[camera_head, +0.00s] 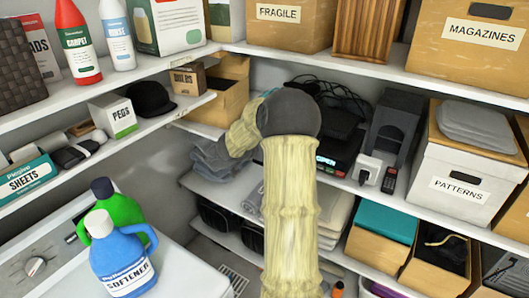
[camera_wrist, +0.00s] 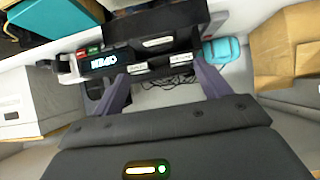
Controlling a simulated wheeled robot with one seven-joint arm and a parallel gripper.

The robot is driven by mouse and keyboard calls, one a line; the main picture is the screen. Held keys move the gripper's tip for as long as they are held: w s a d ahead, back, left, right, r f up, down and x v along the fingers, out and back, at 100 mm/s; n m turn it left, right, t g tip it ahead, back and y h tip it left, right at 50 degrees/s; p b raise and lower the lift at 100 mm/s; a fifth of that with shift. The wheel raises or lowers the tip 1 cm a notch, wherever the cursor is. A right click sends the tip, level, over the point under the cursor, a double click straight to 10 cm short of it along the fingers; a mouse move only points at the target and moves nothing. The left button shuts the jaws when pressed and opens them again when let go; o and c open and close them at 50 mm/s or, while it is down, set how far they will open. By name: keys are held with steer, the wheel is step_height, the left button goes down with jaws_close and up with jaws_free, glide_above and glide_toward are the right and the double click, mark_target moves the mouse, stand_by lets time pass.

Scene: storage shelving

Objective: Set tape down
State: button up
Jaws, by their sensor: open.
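My gripper (camera_wrist: 161,76) is open in the wrist view, its two purple-grey fingers apart. Dark flat cases with pale labels (camera_wrist: 178,60) lie on the shelf just beyond and between the fingertips. They look like tapes, but I cannot read the labels or tell which one is the task's tape. I see nothing held between the fingers. Touching or apart from the fingertips is not clear. A black device with an "OPEN" display (camera_wrist: 103,62) is beside them, and it also shows in the head view (camera_head: 326,161). In the head view my arm hides the gripper and the cases.
Black cables (camera_wrist: 165,83) lie near the fingers. A teal item (camera_wrist: 221,50) and a cardboard box (camera_wrist: 285,48) stand to the right in the wrist view. In the head view, a white "PATTERNS" box (camera_head: 462,160) stands right of the devices, and an upper shelf (camera_head: 345,63) runs overhead.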

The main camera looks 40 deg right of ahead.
stand_by(0.3)
steer(key=w+a+r+n+t+y, duration=0.1)
steer(key=w+a+n+t+y, duration=0.25)
steer(key=a, duration=0.85)
steer(key=a+r+n+t+y, duration=0.1)
steer(key=a+n+t+y, duration=0.4)
steer(key=a, duration=0.8)
steer(key=s+a+f+n+g, duration=0.1)
steer(key=s+a+n+g, duration=0.1)
steer(key=s, duration=0.5)
steer(key=s+a+f+n+g+y, duration=0.1)
steer(key=s+a+f+n+g, duration=0.1)
steer(key=s+a+g, duration=0.2)
steer(key=s+a+f+n+g+y, duration=0.1)
steer(key=s+a+f+n+g, duration=0.1)
steer(key=s+a, duration=0.5)
steer(key=s+g, duration=0.1)
steer(key=s, duration=0.3)
steer(key=shift+s+a+f, duration=0.15)
steer(key=shift+s+f, duration=0.1)
steer(key=shift+s, duration=0.1)
